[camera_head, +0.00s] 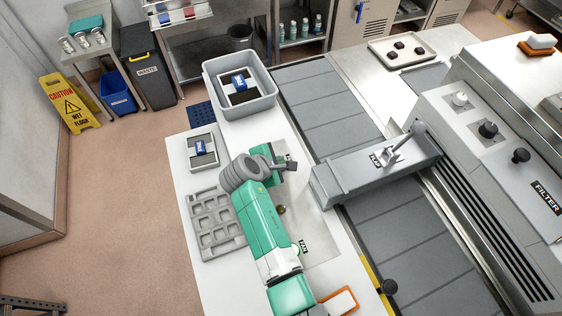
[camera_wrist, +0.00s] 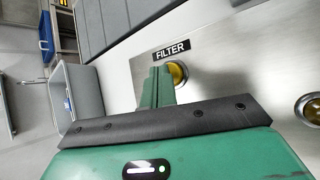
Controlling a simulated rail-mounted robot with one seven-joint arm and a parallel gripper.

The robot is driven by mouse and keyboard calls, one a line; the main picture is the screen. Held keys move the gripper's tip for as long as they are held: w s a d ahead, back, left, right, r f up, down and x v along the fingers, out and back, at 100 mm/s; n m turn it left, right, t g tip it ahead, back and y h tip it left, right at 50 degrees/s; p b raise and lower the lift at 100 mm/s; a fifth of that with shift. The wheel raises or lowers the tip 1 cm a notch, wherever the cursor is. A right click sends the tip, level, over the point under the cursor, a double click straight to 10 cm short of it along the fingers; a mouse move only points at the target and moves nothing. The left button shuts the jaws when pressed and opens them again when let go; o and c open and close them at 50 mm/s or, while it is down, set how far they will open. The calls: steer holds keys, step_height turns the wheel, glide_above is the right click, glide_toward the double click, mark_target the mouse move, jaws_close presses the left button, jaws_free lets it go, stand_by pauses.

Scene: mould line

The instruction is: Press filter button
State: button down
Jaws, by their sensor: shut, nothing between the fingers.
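The filter button (camera_wrist: 180,73) is a round gold-yellow button in a metal ring, in the wrist view, just below the black FILTER label (camera_wrist: 171,50) on a steel panel. My gripper (camera_wrist: 163,72) has its green fingers shut and empty, close to the button's left side and covering part of it. I cannot tell whether the fingers touch it. In the head view my gripper (camera_head: 289,165) is low over the steel panel (camera_head: 318,215), and the filter button is hidden there. A second gold button (camera_wrist: 311,108) lies to the right in the wrist view; it shows beside my arm in the head view (camera_head: 281,209).
A grey bin (camera_head: 262,100) stands beyond my gripper, left of the conveyor (camera_head: 310,95). A grey housing (camera_head: 345,178) spans the conveyor to the right. A moulded tray (camera_head: 212,228) lies left of my arm. Another FILTER label (camera_head: 546,197) is on the machine at right.

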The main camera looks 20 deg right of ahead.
steer(key=shift+r+p, duration=0.4)
steer(key=shift+r, duration=0.15)
step_height(320, 180, up, 5)
steer(key=p, duration=0.5)
steer(key=shift+r, duration=0.15)
stand_by(0.5)
